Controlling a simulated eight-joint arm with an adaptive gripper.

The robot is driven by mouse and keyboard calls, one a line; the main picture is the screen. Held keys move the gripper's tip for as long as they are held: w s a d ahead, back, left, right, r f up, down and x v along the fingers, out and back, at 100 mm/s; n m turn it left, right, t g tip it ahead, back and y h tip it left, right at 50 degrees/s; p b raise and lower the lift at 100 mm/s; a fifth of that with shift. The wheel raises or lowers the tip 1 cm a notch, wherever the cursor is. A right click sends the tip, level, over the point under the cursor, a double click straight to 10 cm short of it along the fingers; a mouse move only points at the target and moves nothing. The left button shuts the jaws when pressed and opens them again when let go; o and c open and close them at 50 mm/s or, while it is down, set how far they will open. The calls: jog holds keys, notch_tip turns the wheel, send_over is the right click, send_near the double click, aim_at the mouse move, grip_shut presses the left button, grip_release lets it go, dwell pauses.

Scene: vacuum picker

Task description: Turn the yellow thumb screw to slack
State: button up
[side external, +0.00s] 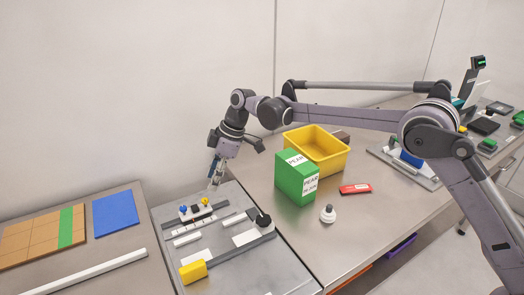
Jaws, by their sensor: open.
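The yellow thumb screw (205,201) is a small knob on the grey fixture plate (225,268), on a small white block with dark parts. A blue knob (183,209) stands to its left on the same block. My gripper (215,184) points down just above and slightly right of the yellow thumb screw. It is open, and its fingers look apart from the screw, though the small gap is hard to judge. Any marks for the screw's setting are too small to read.
A yellow block (193,271) and a black knob (263,220) sit on the plate. A green box labelled PEAR (291,182), a yellow bin (340,158), a white suction-cup-like piece (327,214) and a red item (355,189) stand right. A blue mat (116,214) lies left.

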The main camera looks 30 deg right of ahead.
jog(key=shift+v, duration=2.75)
jog(key=s+d+r+m+t+h, duration=0.25)
jog(key=s+d+r+m, duration=0.5)
jog(key=s+d, duration=0.6)
jog(key=s+d+f+m+t+h, duration=0.1)
jog(key=s+d+f+m, duration=0.2)
jog(key=s, duration=0.6)
jog(key=s+d+f+m+t+h, duration=0.1)
jog(key=s+d+f+m+t, duration=0.1)
jog(key=s+d, duration=0.5)
notch_tip(320, 180, down, 2)
jog(key=shift+s+d+f+m, duration=0.1)
jog(key=shift+s+d+m, duration=0.3)
jog(key=shift+s+m, duration=0.55)
jog(key=shift+s, duration=0.1)
